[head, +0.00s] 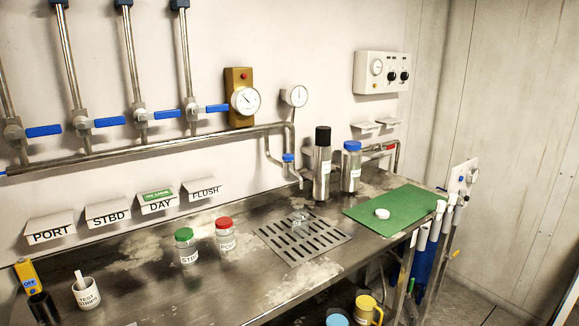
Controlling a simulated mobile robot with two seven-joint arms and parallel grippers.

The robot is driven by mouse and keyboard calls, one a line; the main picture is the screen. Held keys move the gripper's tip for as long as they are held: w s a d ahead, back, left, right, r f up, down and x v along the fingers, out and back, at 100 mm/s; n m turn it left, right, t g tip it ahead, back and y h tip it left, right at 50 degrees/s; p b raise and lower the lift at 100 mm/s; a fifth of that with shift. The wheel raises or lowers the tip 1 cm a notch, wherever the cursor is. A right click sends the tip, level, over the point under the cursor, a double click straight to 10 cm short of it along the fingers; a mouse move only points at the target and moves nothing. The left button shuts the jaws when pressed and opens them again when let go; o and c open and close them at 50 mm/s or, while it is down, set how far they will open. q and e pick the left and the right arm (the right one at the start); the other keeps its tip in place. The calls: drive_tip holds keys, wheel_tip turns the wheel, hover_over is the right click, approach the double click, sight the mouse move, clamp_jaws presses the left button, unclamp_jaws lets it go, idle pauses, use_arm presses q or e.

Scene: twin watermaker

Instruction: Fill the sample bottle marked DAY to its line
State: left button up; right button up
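A small clear open bottle (300,220) stands on the slotted drain grate (270,236); I cannot read its label or tell its water level. A white cap (382,213) lies on the green mat (360,206) to the right. The sign DAY (160,205) on the wall has a green card (158,194) on it. A thin pipe with a blue handle (288,157) comes down the wall behind the grate. Blue-handled valves (108,121) sit on the pipes above the signs, their handles pointing sideways. Neither gripper is in view.
A green-capped bottle marked STBD (187,247) and a red-capped bottle (226,235) stand left of the grate. A steel flask (322,170) and a blue-capped bottle (351,168) stand behind it. A test strips cup (86,294) is at front left. The bench front centre is clear.

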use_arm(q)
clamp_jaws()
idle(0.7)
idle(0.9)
